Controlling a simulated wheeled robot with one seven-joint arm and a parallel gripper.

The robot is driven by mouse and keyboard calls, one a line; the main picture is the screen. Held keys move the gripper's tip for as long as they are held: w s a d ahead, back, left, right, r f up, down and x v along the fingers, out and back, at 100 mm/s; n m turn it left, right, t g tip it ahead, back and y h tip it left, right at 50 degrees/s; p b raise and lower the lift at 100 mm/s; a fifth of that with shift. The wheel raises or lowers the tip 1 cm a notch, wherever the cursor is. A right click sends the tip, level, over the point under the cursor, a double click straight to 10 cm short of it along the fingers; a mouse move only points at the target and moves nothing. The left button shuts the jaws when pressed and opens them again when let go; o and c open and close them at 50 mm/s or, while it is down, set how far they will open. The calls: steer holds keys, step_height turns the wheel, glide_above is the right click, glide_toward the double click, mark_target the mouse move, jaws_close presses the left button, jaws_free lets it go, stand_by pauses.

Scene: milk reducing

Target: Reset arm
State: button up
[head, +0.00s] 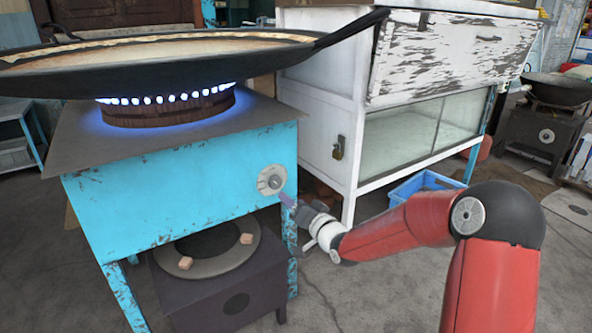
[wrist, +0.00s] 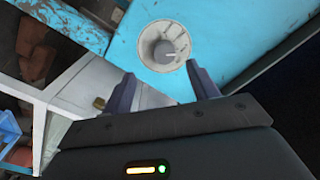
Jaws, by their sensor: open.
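My gripper (head: 290,204) is at the end of my red arm (head: 400,228), just in front of the blue stove's front panel. In the wrist view its two fingers (wrist: 163,88) are apart with nothing between them. The round stove knob (head: 271,180) is on the blue panel, just beyond the fingertips. It also shows in the wrist view (wrist: 164,47), with its grey centre uncovered. I cannot tell whether a fingertip touches the knob's rim. Blue flames burn on the burner (head: 170,107) under a wide pan (head: 150,80) of pale liquid.
The stove's blue table (head: 160,200) stands directly before my gripper. A dark lower stove (head: 220,290) sits beneath it. A white glass-sided cabinet (head: 340,110) stands behind, with a blue crate (head: 425,184) by its base. The grey floor (head: 350,300) in front is open.

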steer(key=s+d+r+g+h+p, duration=0.1)
steer(key=s+d+r+g+h, duration=0.1)
steer(key=s+d, duration=0.3)
steer(key=s+d+r+g+h+p, duration=0.1)
steer(key=s+d+r+h, duration=0.3)
steer(key=s, duration=0.9)
steer(key=s+d+r+n+g+h+p, duration=0.1)
steer(key=s+d+r+g+h, duration=0.3)
steer(key=s, duration=0.6)
steer(key=d+h+p, duration=0.1)
steer(key=d, duration=0.1)
steer(key=shift+d, duration=0.35)
steer(key=s, duration=0.3)
steer(key=s+g, duration=0.1)
steer(key=s, duration=0.3)
steer(key=s+g, duration=0.1)
steer(key=s, duration=0.3)
steer(key=shift+s+d+f+y+p, duration=0.15)
steer(key=shift+d+f+y+p, duration=0.15)
steer(key=shift+y+p, duration=0.1)
